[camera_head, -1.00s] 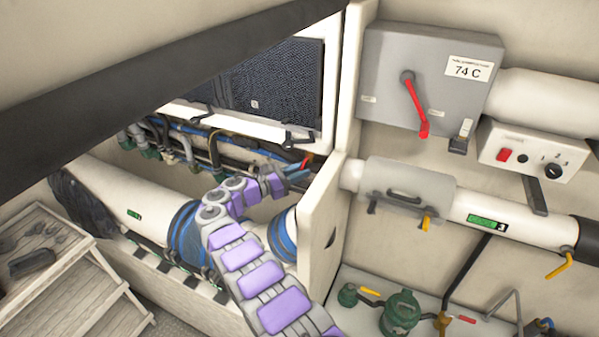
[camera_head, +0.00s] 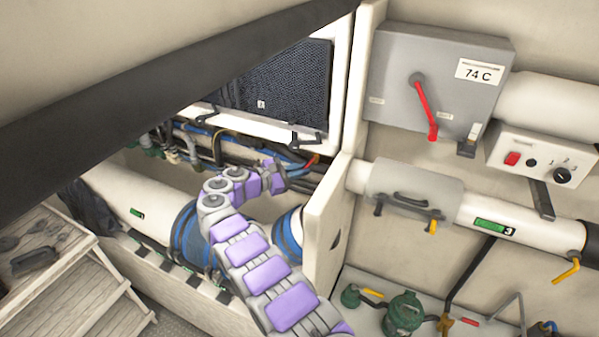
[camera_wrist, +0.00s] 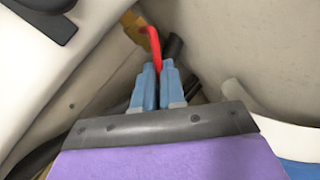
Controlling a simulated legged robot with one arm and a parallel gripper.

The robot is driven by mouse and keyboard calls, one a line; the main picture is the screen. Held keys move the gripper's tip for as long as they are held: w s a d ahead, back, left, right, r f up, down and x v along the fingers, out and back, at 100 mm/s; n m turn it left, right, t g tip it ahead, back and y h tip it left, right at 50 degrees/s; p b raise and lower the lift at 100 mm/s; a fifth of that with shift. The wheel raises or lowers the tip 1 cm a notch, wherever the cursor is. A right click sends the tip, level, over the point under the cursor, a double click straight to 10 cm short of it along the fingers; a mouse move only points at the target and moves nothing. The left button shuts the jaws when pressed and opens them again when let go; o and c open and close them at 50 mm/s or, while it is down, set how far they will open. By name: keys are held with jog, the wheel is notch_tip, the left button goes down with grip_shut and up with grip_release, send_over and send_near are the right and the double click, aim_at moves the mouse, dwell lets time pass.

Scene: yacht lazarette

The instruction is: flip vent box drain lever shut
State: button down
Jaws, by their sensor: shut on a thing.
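The drain lever is a thin red lever (camera_wrist: 152,45) by a yellow-orange fitting (camera_wrist: 136,24) in the wrist view. In the head view its small orange-red end (camera_head: 313,160) shows under the white-framed box with a dark mesh front (camera_head: 290,88). My gripper (camera_wrist: 159,68) has its two blue fingers closed on the red lever at their tips. In the head view my gripper (camera_head: 303,172) is partly lost among the dark and blue hoses, just below the box's lower edge. The part of the lever between the fingertips is hidden.
A white partition (camera_head: 327,225) stands close right of my gripper. Hoses (camera_head: 215,143) run behind it. A white pipe with blue bands (camera_head: 188,235) lies below. A grey box with a red handle (camera_head: 430,110) is on the right wall. Wooden steps (camera_head: 85,285) stand at left.

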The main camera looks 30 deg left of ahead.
jog(key=shift+w+a+r+m+g+y+b, duration=0.1)
jog(key=shift+a+r+m+g+y+b, duration=0.15)
jog(key=shift+r+m+y, duration=0.3)
jog(key=shift+s+a+r+m+g+y+b, duration=0.1)
jog(key=shift+r+m+g+y+b, duration=0.25)
jog(key=shift+m, duration=0.35)
jog(key=shift+w+a+r+m+g+y+b, duration=0.1)
jog(key=shift+a+r+m+g+y+b, duration=0.15)
jog(key=shift+m+y, duration=0.4)
jog(key=shift+r, duration=0.1)
jog(key=shift+d, duration=0.1)
jog(key=c, duration=1.2)
grip_release()
jog(key=shift+d, duration=0.35)
jog(key=v, duration=1.7)
jog(key=shift+a+r, duration=0.15)
jog(key=shift+a, duration=0.3)
jog(key=shift+d, duration=0.2)
